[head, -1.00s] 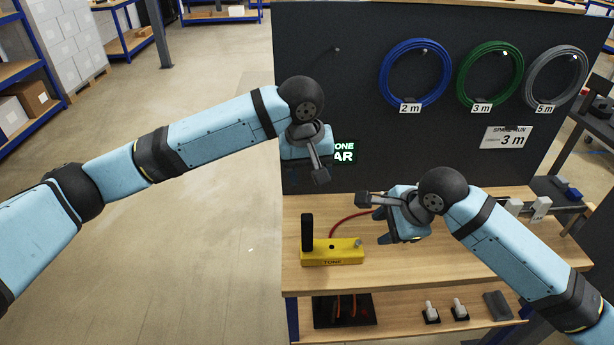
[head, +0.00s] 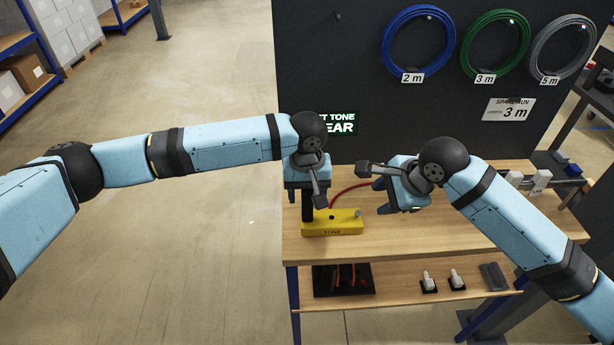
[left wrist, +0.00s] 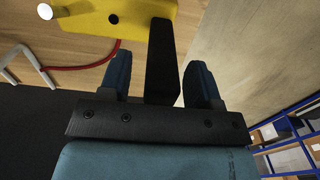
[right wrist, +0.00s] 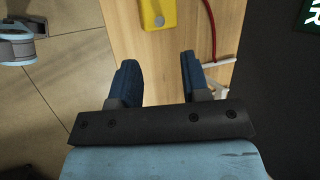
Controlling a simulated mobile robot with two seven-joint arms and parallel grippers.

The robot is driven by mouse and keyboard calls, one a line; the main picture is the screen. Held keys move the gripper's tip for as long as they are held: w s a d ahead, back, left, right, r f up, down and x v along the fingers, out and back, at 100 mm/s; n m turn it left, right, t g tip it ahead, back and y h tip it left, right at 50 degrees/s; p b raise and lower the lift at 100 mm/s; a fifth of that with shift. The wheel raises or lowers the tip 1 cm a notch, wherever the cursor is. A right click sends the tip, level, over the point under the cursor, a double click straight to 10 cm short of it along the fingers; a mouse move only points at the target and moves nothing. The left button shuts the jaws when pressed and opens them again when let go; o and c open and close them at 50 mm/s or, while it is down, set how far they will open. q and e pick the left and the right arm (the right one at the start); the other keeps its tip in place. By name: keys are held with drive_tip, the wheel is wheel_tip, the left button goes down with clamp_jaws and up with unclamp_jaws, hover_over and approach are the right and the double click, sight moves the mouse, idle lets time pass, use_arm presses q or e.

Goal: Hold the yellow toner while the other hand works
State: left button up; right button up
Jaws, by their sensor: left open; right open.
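The yellow toner (head: 345,228) lies on the wooden bench near its left edge, with an upright black handle (head: 307,212) at its left end and a red cable running from behind it. My left gripper (head: 306,197) is open over the handle. In the left wrist view the handle (left wrist: 160,50) stands between the open fingers (left wrist: 158,65), with gaps visible on both sides. My right gripper (head: 381,197) is open and empty, to the right of the toner. In the right wrist view the toner (right wrist: 157,14) shows beyond the right fingertips (right wrist: 158,60).
A dark back panel (head: 350,60) with blue, green and grey cable coils stands behind the bench (head: 440,237). The lower shelf (head: 400,305) holds a black tray and small white-topped parts. The bench front right of the toner is clear. Open floor lies left.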

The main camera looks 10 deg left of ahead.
use_arm(q)
drive_tip(key=shift+f, duration=0.55)
clamp_jaws()
drive_tip(key=shift+f, duration=0.1)
idle(1.1)
